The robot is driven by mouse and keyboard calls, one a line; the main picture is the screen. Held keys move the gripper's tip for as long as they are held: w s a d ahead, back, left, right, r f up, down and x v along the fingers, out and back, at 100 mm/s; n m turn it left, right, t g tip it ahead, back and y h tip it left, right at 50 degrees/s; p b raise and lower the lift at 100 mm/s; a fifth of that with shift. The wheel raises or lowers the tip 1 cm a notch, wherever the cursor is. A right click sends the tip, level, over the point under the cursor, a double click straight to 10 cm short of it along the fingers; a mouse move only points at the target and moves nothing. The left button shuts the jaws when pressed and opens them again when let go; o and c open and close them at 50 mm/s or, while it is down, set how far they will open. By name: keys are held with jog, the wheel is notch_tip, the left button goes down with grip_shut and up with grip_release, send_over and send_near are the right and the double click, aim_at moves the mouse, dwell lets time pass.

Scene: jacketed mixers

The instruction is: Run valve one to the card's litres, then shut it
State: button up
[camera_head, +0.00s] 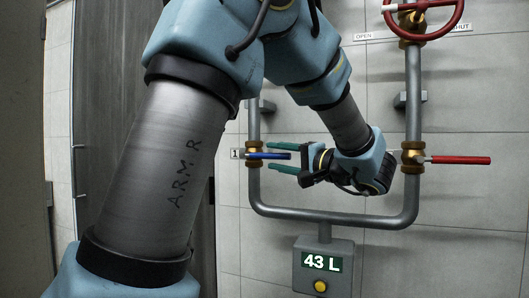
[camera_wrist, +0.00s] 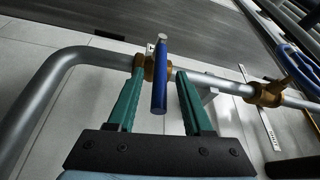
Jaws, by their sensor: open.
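Valve one has a blue lever (camera_head: 270,155) on a brass body, beside a plate marked 1 (camera_head: 236,154) on the left pipe. The lever lies level, across the upright pipe, pointing right. My gripper (camera_head: 284,158) is open, its green fingers reaching left toward the lever. In the wrist view the blue lever (camera_wrist: 160,80) stands between the two spread fingers of my gripper (camera_wrist: 160,72), with gaps on both sides. The meter display (camera_head: 321,262) reads 43 L. I see no card with litres in either view.
A red lever (camera_head: 460,160) sticks out right from the brass valve on the right pipe. A red handwheel (camera_head: 425,12) is above it, near plates reading OPEN and SHUT. A yellow button (camera_head: 320,286) sits below the display. A blue handwheel (camera_wrist: 298,68) shows in the wrist view.

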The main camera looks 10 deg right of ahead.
aim_at(265, 155)
jog(key=shift+p+x, duration=0.35)
jog(key=shift+x, duration=1.7)
jog(key=shift+c, duration=0.2)
grip_shut()
